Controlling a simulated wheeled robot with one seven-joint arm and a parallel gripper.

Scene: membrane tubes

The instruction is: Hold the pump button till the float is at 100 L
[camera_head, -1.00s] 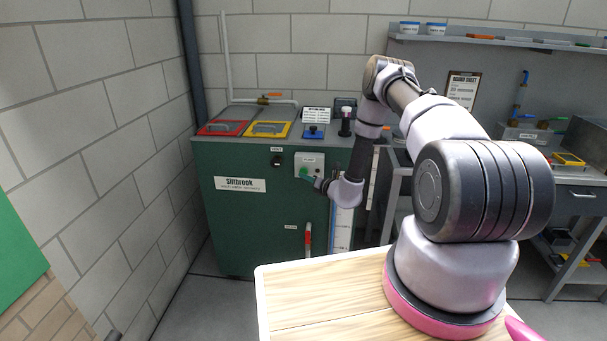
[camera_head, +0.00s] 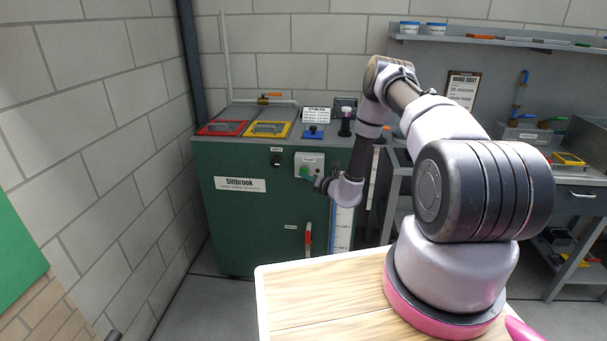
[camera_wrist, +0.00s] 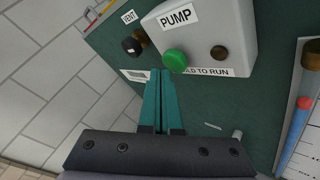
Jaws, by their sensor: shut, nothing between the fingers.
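The green pump button (camera_wrist: 175,61) is on a grey box (camera_wrist: 212,32) labelled PUMP, on the front of the green cabinet (camera_head: 225,220). My gripper (camera_wrist: 161,74) is shut and empty. Its teal fingertips are right at the lower left edge of the button in the wrist view; I cannot tell whether they press it. The level gauge (camera_head: 343,228) is a white scale strip below and right of the box. In the wrist view its tube shows a blue part and a red part (camera_wrist: 287,158); I cannot read the level.
A dark VENT knob (camera_wrist: 133,44) is left of the pump box. A small dark lamp or knob (camera_wrist: 219,53) is right of the button. A red-handled lever (camera_head: 308,238) is low on the cabinet. Red (camera_head: 222,128) and yellow (camera_head: 268,129) framed hatches lie on top.

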